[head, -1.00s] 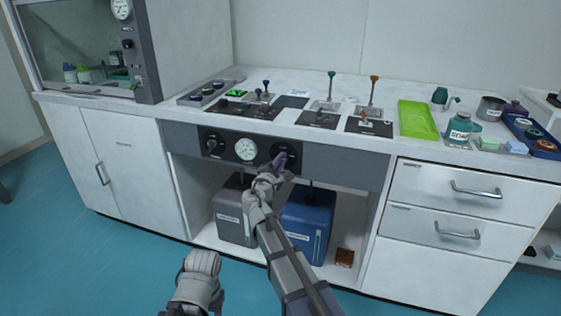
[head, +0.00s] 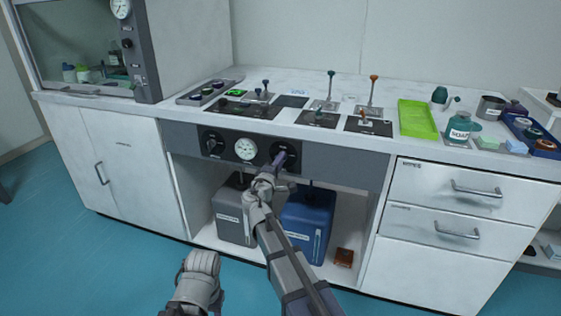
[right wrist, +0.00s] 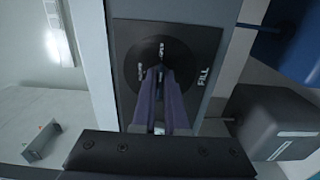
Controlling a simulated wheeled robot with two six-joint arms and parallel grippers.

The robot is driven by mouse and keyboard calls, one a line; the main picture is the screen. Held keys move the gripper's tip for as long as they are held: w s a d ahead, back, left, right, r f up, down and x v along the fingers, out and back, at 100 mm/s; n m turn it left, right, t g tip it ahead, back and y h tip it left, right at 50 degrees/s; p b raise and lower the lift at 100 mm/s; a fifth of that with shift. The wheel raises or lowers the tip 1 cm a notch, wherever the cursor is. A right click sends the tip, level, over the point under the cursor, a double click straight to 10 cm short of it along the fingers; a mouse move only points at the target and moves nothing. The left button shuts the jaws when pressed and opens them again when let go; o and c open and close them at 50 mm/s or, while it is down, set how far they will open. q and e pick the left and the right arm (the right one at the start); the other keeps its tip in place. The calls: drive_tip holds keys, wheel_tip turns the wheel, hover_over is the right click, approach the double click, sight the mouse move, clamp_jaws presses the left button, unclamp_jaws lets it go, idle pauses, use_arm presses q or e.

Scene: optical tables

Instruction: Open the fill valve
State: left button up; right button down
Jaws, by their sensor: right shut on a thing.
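The fill valve is a round black knob (head: 291,149) at the right end of the dark front panel. In the right wrist view the same knob (right wrist: 134,72) has a raised bar across its middle and the word FILL on the plate beside it. My right gripper (head: 281,158) is at the knob, with its purple fingers shut on the bar. The fingers (right wrist: 161,74) also show in the right wrist view and hide part of the bar. My left arm shows at the lower left, with no fingers visible.
A round gauge (head: 246,149) and another black knob (head: 213,144) are on the same panel, to the left. A grey container (head: 234,214) and a blue container (head: 307,223) stand on the shelf below. Levers stand on the worktop (head: 440,146) above.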

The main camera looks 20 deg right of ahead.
drive_tip(key=shift+s, duration=0.1)
drive_tip(key=c, duration=1)
unclamp_jaws()
drive_tip(key=shift+o, duration=0.2)
drive_tip(key=v, duration=0.7)
drive_tip(key=shift+s+a, duration=0.25)
drive_tip(key=shift+s, duration=0.05)
